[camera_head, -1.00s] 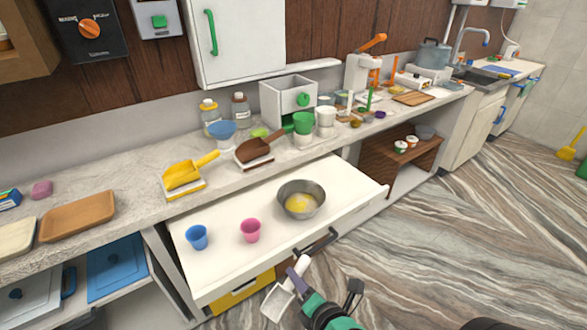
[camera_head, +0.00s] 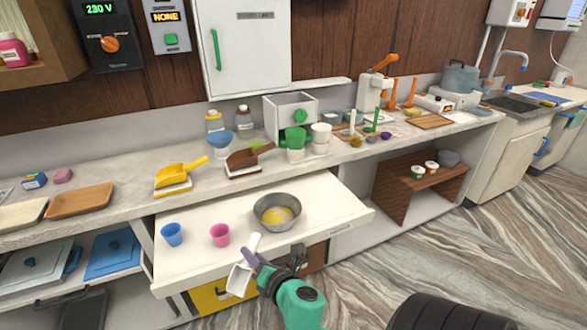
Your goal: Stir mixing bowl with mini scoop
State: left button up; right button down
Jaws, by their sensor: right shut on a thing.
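The mixing bowl (camera_head: 263,219) is grey metal with yellow contents and stands on the pulled-out white drawer surface. My right gripper (camera_head: 258,262) comes up from the bottom of the view, in front of the drawer's front edge. It is shut on the white mini scoop (camera_head: 239,281). The scoop's handle points up and its head hangs down, outside and below the bowl. The grip itself is partly hidden by the fingers. My left gripper is not in view.
A blue cup (camera_head: 172,235) and a pink cup (camera_head: 220,236) stand on the drawer (camera_head: 190,262) left of the bowl. Yellow (camera_head: 178,177) and brown (camera_head: 243,161) scoops lie on the counter behind. The drawer's right end is clear.

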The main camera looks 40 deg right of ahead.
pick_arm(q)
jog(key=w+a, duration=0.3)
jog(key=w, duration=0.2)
pick_arm(e)
jog(key=w+d+r+n+t+h+b, duration=0.1)
jog(key=w+d+r+h, duration=0.2)
jog(key=w+d+r, duration=0.5)
jog(key=w+d+r+t+h, duration=0.1)
jog(key=w+d+r+h, duration=0.25)
jog(key=d, duration=0.85)
pick_arm(q)
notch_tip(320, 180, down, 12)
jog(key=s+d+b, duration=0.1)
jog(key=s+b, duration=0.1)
jog(key=b, duration=0.8)
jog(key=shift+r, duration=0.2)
pick_arm(e)
notch_tip(320, 180, down, 11)
jog(key=shift+w+f, duration=0.15)
jog(key=shift+w, duration=0.1)
